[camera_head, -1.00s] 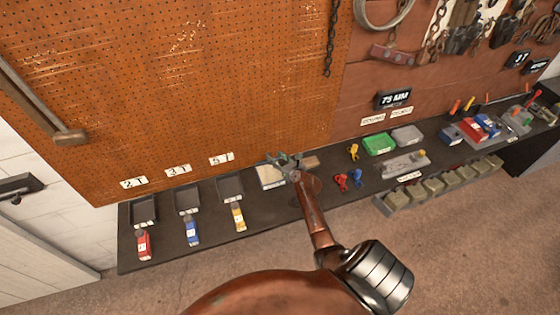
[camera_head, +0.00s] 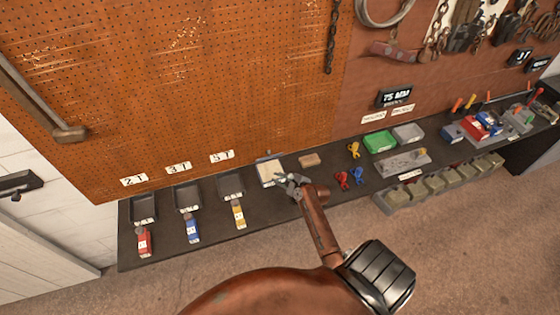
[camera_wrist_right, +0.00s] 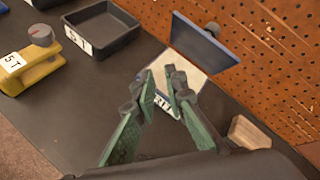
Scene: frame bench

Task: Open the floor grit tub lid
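The floor grit tub (camera_head: 270,174) sits on the dark bench against the pegboard; pale grit shows inside it. In the right wrist view the tub (camera_wrist_right: 163,104) is partly hidden behind my fingers. Its blue lid (camera_wrist_right: 203,42) stands raised at the tub's far edge, with a dark knob on its far side. In the head view the lid (camera_head: 269,156) shows as a thin blue edge. My right gripper (camera_head: 291,181) is at the tub's near right side, its fingers (camera_wrist_right: 161,82) apart with nothing between them. Whether they touch the tub I cannot tell. My left gripper is out of view.
A tan block (camera_head: 310,160) lies right of the tub. A black tray (camera_head: 231,186) and a yellow clamp-like piece (camera_head: 239,215) are to its left. Red and blue shackles (camera_head: 349,179) and a green bin (camera_head: 379,142) are farther right. The bench between has some bare room.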

